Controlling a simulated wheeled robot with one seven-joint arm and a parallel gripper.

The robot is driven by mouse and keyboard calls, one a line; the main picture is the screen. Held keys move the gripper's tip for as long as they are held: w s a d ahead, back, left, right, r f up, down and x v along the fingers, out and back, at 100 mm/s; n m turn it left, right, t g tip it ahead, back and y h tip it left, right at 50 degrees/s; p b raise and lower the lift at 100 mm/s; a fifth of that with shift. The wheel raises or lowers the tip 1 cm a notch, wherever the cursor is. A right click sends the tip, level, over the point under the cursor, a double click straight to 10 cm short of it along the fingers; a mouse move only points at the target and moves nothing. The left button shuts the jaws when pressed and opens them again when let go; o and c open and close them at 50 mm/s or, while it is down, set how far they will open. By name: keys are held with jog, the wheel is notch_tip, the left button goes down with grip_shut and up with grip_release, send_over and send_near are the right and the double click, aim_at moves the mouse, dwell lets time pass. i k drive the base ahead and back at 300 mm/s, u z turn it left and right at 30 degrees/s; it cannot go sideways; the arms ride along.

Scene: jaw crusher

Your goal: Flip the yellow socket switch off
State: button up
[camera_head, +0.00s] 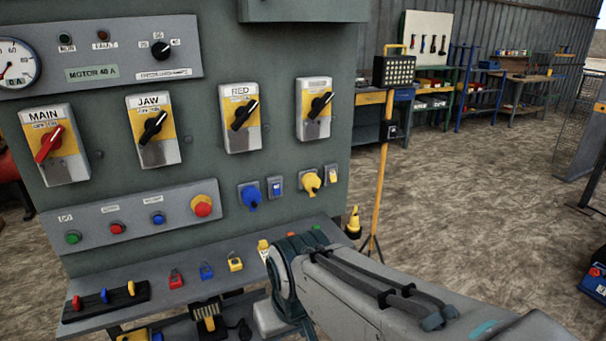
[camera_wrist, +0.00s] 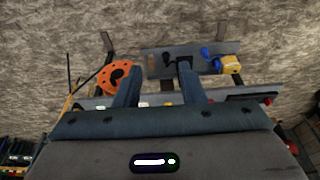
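The yellow socket (camera_head: 311,182) is on the lower right of the green panel. A small switch (camera_head: 331,174) on a grey plate sits just to its right; its position is too small to tell. My gripper (camera_wrist: 159,68) shows in the wrist view with its two fingers apart and nothing held between them. It points down over a shelf below the panel, away from the switch. In the head view my arm reaches in from the lower right, and the fingers are hidden there.
A blue socket (camera_head: 250,197) and its switch (camera_head: 275,187) are left of the yellow socket. Coloured padlocks (camera_head: 207,271) lie on the ledge (camera_head: 150,290) below. A yellow lamp stand (camera_head: 382,165) stands right of the panel. An orange disc (camera_wrist: 117,77) is beside my left finger.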

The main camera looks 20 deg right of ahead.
aim_at(332, 174)
jog(key=k, duration=0.65)
jog(key=z, duration=0.45)
jog(key=i, duration=0.35)
jog(key=z, duration=0.65)
jog(key=i, duration=1.4)
jog(key=u, duration=1.05)
